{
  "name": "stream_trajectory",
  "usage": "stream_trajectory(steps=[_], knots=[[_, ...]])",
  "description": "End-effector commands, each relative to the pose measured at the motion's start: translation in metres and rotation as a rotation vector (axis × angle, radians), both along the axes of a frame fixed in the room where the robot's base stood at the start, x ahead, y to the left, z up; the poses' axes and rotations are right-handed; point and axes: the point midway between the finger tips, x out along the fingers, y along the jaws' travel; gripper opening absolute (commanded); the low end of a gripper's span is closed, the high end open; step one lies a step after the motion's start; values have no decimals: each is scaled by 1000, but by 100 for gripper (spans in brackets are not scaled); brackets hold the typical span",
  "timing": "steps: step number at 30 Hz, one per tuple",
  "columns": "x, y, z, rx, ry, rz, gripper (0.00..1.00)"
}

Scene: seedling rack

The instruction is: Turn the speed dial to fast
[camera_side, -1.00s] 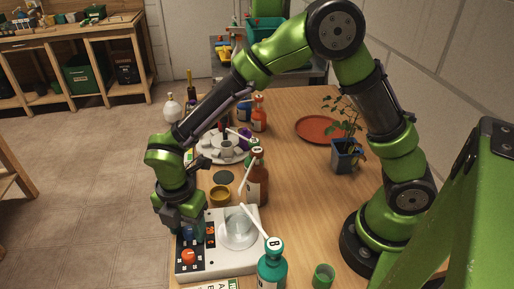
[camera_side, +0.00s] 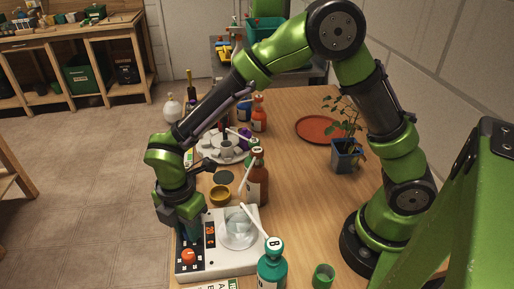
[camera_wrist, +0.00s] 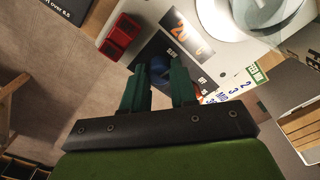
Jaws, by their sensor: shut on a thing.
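The speed dial is a blue knob (camera_wrist: 158,68) on the black panel of a white machine (camera_side: 250,262). In the wrist view it sits between the green fingers of my gripper (camera_wrist: 160,82), which are shut on it. Part of the dial is hidden by the fingers. The word SLOW shows on the panel beside it; I cannot read which mark the dial points to. In the side view my gripper (camera_side: 194,235) points down at the panel and hides the dial.
An orange-red knob (camera_side: 188,257) is on the panel near my gripper. A clear vessel (camera_side: 238,230) stands on the machine's round plate. A teal bottle (camera_side: 271,268) and a brown bottle (camera_side: 258,185) stand close by.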

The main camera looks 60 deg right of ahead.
Motion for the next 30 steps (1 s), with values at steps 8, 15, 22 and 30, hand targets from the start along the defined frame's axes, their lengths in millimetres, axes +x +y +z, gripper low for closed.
stream_trajectory(steps=[8,15,22,30], knots=[[0,0,1,0,-1,-253,0],[0,0,1,1,-1,-481,0],[0,0,2,2,-1,-700,0],[1,0,2,1,-1,-956,0]])
